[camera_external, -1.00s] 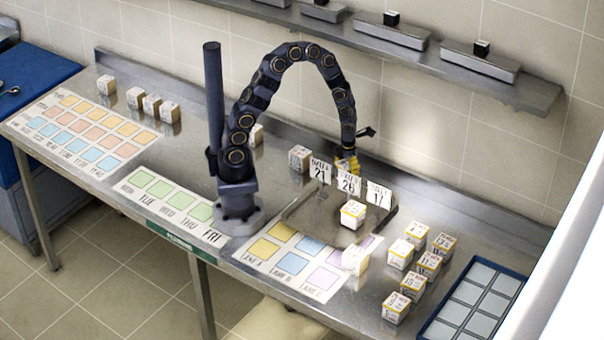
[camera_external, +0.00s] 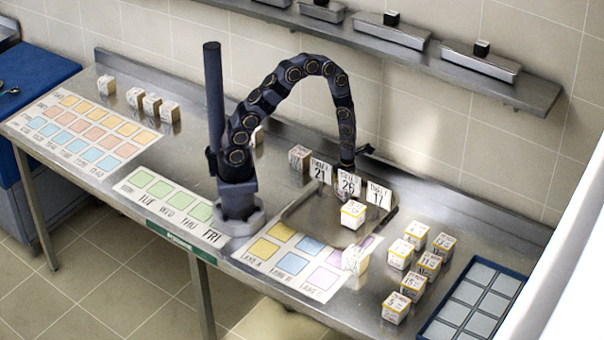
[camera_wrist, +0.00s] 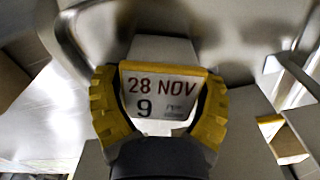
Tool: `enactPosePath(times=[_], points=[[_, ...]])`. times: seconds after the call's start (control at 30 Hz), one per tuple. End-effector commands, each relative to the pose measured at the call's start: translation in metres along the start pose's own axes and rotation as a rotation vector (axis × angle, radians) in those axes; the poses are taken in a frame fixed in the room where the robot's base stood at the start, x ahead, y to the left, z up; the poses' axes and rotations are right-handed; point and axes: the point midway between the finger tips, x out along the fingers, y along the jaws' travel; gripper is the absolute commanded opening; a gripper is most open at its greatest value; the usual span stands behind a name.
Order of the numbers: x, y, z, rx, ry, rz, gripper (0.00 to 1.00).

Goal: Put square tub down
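In the wrist view, a square tub (camera_wrist: 165,98) with a yellow top edge and a label reading "28 NOV 9" sits between the yellow fingers of my gripper (camera_wrist: 160,82). A finger presses on each side of it, so my gripper is shut on it. In the external view, the end of my arm reaches down behind the standing number cards 21 (camera_external: 320,170), 26 (camera_external: 348,184) and 17 (camera_external: 378,194). The cards hide the fingers and the held tub there. I cannot tell whether its bottom touches the counter.
Another tub (camera_external: 353,214) stands in front of the cards, and one (camera_external: 355,260) is on the lane mat (camera_external: 318,294). Several tubs (camera_external: 429,264) stand at right beside a blue compartment tray (camera_external: 432,333). A shelf (camera_external: 530,95) runs above.

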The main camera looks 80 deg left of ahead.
Motion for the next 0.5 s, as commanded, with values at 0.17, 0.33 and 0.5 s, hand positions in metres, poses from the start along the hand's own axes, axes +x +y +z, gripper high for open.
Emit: enactPosePath(times=[0.17,0.33,0.5], points=[[0.000,0.000,0.000,0.000,0.000,0.000,1.00],[-0.001,0.000,0.000,0.001,-0.001,0.000,1.00],[-0.013,-0.001,0.002,0.001,-0.006,-0.003,1.00]])
